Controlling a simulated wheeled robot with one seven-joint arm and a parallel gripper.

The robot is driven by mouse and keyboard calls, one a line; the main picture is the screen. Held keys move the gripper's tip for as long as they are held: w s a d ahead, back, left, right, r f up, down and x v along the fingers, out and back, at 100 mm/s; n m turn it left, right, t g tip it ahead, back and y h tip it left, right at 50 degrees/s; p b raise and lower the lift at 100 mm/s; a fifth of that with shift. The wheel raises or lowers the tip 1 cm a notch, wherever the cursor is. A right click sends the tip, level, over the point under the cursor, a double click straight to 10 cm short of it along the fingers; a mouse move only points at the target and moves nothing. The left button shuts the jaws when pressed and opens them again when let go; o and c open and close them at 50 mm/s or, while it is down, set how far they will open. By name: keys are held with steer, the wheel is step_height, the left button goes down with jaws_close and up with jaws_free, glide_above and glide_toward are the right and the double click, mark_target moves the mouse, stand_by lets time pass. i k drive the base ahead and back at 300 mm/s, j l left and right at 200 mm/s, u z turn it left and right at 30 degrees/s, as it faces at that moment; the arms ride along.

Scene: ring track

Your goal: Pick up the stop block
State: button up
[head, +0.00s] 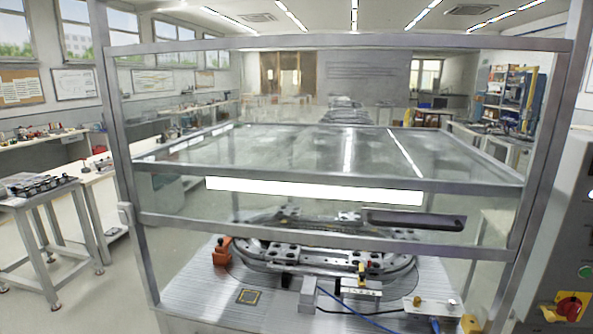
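A ring track (320,262) of grey metal lies on a ribbed metal table plate (200,296) inside a framed enclosure. I cannot tell for certain which part is the stop block. A small orange-red block (221,252) stands at the track's left side. An upright grey block (307,295) stands in front of the track, near its middle. A yellow-topped piece (361,272) sits at the track's front edge, right of the grey block. My gripper is not in view.
The enclosure's metal frame and crossbar (330,240) stand in front of the upper track. A dark bar (414,219) is above the track's right rear. A blue cable (355,314) and a metal box (431,306) lie front right. A control panel (570,306) stands at far right.

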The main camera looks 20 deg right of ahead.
mark_target(224, 243)
steer(key=i+j+z, duration=0.1)
steer(key=i+j, duration=0.3)
steer(key=i+j+z, duration=0.1)
steer(key=i+j, duration=0.25)
steer(key=i+j+z, duration=0.1)
steer(key=i+j, duration=0.25)
steer(key=j, duration=0.15)
steer(key=i+j+z, duration=0.1)
steer(key=i+j, duration=0.25)
steer(key=i+j+z, duration=0.1)
steer(key=i+j, duration=0.2)
steer(key=j, duration=0.3)
steer(key=i, duration=0.3)
